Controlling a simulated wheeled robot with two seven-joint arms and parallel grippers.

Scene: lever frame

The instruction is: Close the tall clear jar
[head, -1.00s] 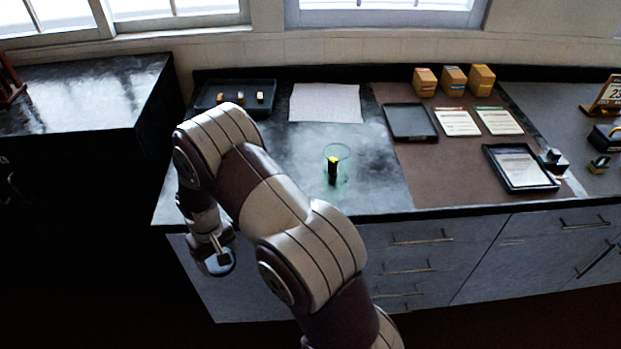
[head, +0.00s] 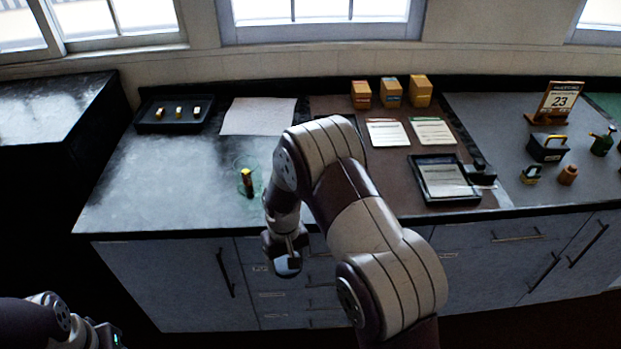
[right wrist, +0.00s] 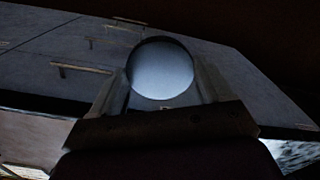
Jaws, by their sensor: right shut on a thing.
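The tall clear jar (head: 239,166) stands upright on the counter with its top open. A dark object with a yellow top (head: 247,183) shows inside it. My right gripper (head: 286,248) is in front of the counter, lower than the jar and to its right. In the right wrist view my right gripper (right wrist: 163,92) is shut on a round, smooth, pale-grey lid (right wrist: 162,68), held between its two fingers. The lid also shows below the gripper in the head view (head: 288,265). Part of my left arm shows at the bottom left; its fingers cannot be made out.
A black tray (head: 150,125) with several small pieces and a white sheet (head: 258,116) lie behind the jar. My right arm covers part of the brown mat. Boxes, cards and a framed sheet (head: 445,180) stand to the right. The counter left of the jar is clear.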

